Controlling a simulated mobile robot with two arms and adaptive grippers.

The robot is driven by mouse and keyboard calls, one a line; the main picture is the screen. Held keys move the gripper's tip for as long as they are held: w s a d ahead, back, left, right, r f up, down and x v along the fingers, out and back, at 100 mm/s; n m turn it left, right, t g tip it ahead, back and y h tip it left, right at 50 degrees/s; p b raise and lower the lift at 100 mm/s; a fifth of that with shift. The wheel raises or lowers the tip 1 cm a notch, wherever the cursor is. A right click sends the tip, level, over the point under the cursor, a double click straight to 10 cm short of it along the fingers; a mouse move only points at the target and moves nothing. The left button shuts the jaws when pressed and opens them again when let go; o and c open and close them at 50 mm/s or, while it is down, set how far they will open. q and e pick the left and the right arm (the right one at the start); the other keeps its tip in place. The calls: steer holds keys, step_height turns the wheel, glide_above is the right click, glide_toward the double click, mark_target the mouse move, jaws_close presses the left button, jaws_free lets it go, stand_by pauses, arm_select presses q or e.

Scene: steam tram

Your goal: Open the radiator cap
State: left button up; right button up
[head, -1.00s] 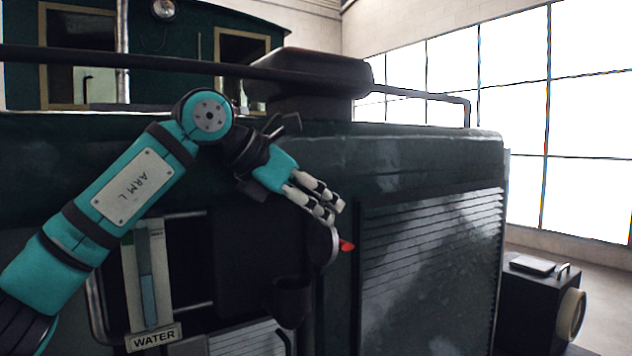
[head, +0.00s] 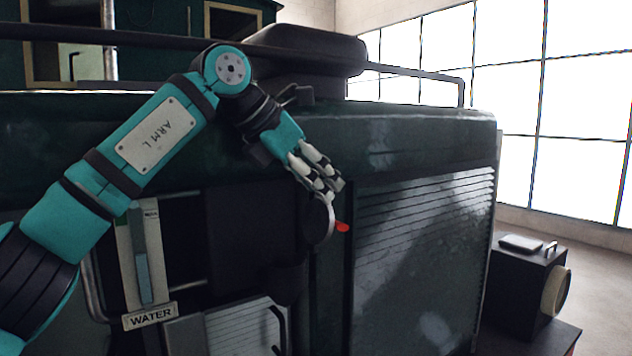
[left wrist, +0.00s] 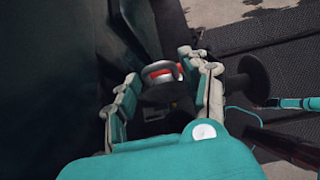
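A round, grey-rimmed piece with a red tab (head: 320,222), which looks like the radiator cap, sticks out from the dark green engine body. In the left wrist view, its pale rim and red part (left wrist: 160,72) show between my fingers. My left gripper (head: 321,182) points down and right, just above the cap. In the left wrist view, the fingers of this gripper (left wrist: 160,68) are spread on both sides of the cap. I cannot tell whether they touch it. My right gripper is not in view.
A water gauge labelled WATER (head: 150,317) and a metal pipe are on the engine side, left of the cap. A louvred panel (head: 420,260) is to its right. A handrail (head: 420,77) runs along the top. A dark box (head: 525,290) stands at the lower right.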

arm_select(q)
steer(key=shift+o, duration=1.2)
steer(key=shift+r, duration=0.1)
steer(key=v, duration=0.8)
steer(key=shift+s+d, duration=0.1)
